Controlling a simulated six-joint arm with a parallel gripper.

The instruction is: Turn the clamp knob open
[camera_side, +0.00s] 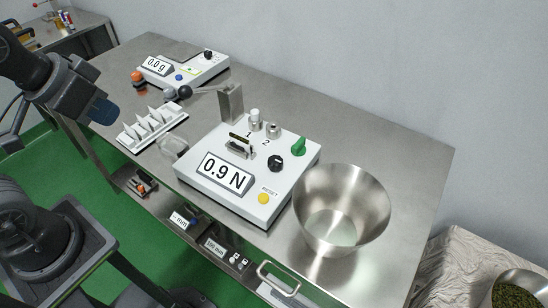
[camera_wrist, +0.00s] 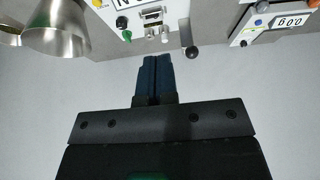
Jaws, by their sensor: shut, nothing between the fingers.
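The white force tester (camera_side: 225,186) reads 0.9 N and stands mid-table. It carries a small metal clamp (camera_side: 240,146), a black round knob (camera_side: 275,162) and a green knob (camera_side: 299,146). No label shows which is the clamp knob. In the wrist view the black knob (camera_wrist: 121,22) and green knob (camera_wrist: 127,36) show at the top, left of my fingers. My gripper (camera_side: 104,112) is at the left in the side view, above the table's left edge, well away from the tester. In the wrist view its blue fingers (camera_wrist: 157,60) are shut together and empty.
A steel bowl (camera_side: 341,210) stands right of the tester. A black-ball lever (camera_side: 185,91) and metal post (camera_side: 231,102) rise behind it. A white rack of teabags (camera_side: 152,130), a clear dish (camera_side: 173,147) and a scale (camera_side: 184,70) reading 0.0 g stand to the left.

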